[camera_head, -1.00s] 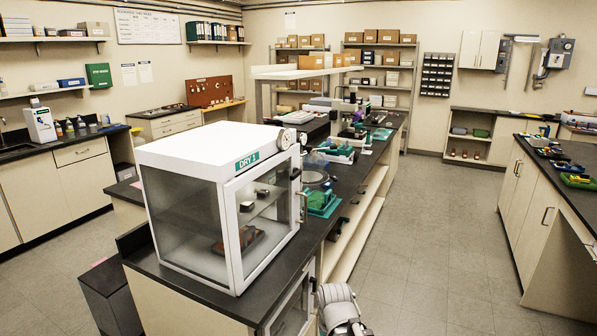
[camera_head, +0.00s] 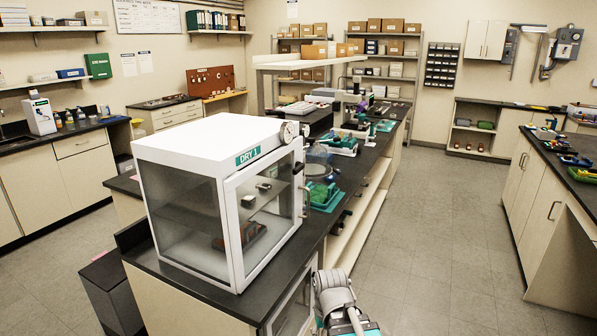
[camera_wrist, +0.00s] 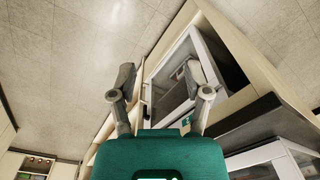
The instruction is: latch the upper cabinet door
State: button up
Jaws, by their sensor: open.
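The upper cabinet (camera_head: 200,145) is a white box with glass sides, labelled DRY 1, on the dark bench top. Its framed glass door (camera_head: 265,200) looks shut or nearly shut; I cannot tell whether it is latched. A door handle (camera_head: 306,200) stands at the door's right edge. A corner of this cabinet also shows at the lower right of the wrist view (camera_wrist: 272,155). My gripper (camera_wrist: 163,88) is open and empty, its two fingers apart in front of the lower glass-doored cabinet. In the head view only part of my arm shows, low and right of the cabinet.
The lower cabinet (camera_wrist: 168,88), with a white-framed glass door, sits under the bench top. Green trays and instruments (camera_head: 325,195) stand on the bench behind the upper cabinet. The floor aisle (camera_head: 430,230) to the right is clear up to another bench (camera_head: 560,165).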

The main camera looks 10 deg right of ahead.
jog(key=w+a+r+m+t+y+p, duration=0.1)
jog(key=w+r+y, duration=0.1)
jog(key=w, duration=0.3)
jog(key=w+a+r+y+p, duration=0.1)
jog(key=w+r+y+p, duration=0.15)
jog(key=w, duration=0.25)
jog(key=m+t+y+p, duration=0.6)
jog(key=t+y, duration=0.4)
send_near(299, 171)
jog(key=v, duration=0.3)
jog(key=shift+d+r, duration=0.15)
jog(key=shift+r, duration=0.25)
jog(key=x, duration=1.3)
jog(key=shift+w+a+f, duration=0.1)
jog(key=shift+a+f, duration=0.25)
jog(key=shift+a, duration=0.1)
grip_shut()
